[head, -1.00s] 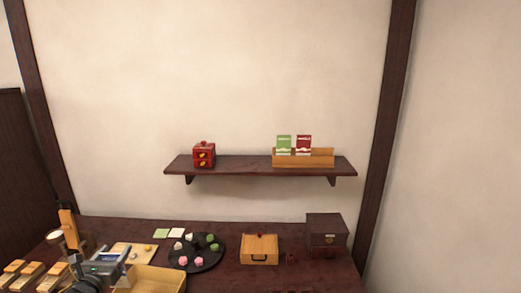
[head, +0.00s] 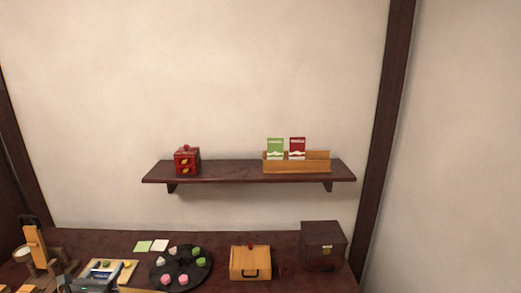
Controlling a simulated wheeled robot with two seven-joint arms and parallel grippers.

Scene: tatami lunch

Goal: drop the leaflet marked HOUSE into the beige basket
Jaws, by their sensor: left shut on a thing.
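My left gripper (head: 97,284) is at the bottom left edge of the head view, low over the table and mostly cut off. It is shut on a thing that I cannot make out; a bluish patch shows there. A thin tan edge (head: 140,291) beside it may be the rim of the beige basket, almost all of it below the frame. On the wall shelf, a green leaflet (head: 275,148) and a red leaflet (head: 297,148) stand in a wooden rack (head: 297,167). Their print is too small to read. My right gripper is not in view.
The shelf (head: 220,172) also holds a small red box (head: 187,160). On the dark table are a black plate (head: 181,278) of sweets, green and white cards (head: 151,246), a wooden box (head: 250,262) with a dark handle, and a dark chest (head: 323,245).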

